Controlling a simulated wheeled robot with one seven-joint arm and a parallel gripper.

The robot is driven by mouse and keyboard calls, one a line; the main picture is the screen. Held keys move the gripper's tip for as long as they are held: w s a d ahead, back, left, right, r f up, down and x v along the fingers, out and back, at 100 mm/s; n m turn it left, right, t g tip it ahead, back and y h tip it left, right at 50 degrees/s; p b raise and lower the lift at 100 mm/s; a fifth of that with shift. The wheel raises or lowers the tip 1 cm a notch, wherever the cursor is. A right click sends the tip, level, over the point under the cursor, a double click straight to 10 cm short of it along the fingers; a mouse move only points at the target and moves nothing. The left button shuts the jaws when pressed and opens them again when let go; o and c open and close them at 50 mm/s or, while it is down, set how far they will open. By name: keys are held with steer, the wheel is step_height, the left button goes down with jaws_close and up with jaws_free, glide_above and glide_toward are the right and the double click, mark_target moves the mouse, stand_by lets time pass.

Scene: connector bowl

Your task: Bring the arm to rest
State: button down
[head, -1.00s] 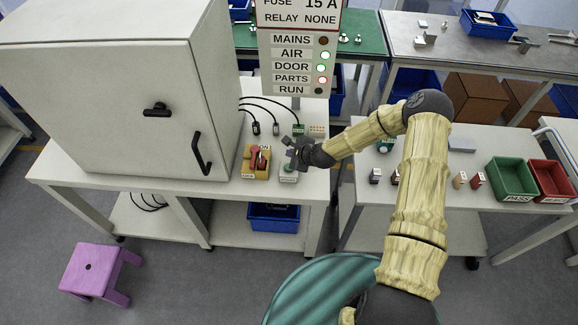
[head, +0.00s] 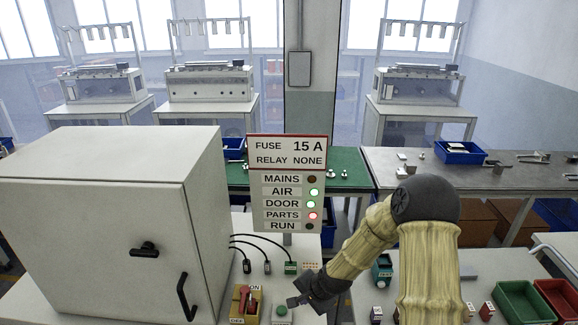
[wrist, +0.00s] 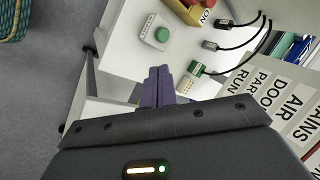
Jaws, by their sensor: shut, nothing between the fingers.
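My gripper (head: 296,301) is at the lower middle of the head view, above the front of the white table, just beside a green push button (head: 281,311). In the wrist view its two purple-grey fingers (wrist: 158,84) are together with nothing between them. The green button on its pale box (wrist: 162,34) lies beyond the fingertips there and is apart from them. My arm bends from the lower right down to the gripper.
A large grey cabinet (head: 110,215) stands left. A red switch (head: 244,297) on a yellow base is near the button. Several black cables end by connectors (head: 290,267). The sign (head: 287,185) shows AIR and DOOR green, PARTS red. Green (head: 522,298) and red bins (head: 560,296) sit right.

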steer(key=s+d+r+n+h+b, duration=0.1)
steer(key=s+d+r+n, duration=0.3)
steer(key=s+r, duration=0.3)
steer(key=s+d+r+n+g+h+b, duration=0.1)
steer(key=s+d+r+n, duration=0.4)
steer(key=s, duration=0.7)
step_height(320, 180, up, 2)
steer(key=shift+d+r+g+h+b, duration=0.1)
steer(key=shift+d+g+h+b, duration=0.2)
steer(key=shift+d+h, duration=0.6)
steer(key=shift+d, duration=0.1)
steer(key=shift+w, duration=0.15)
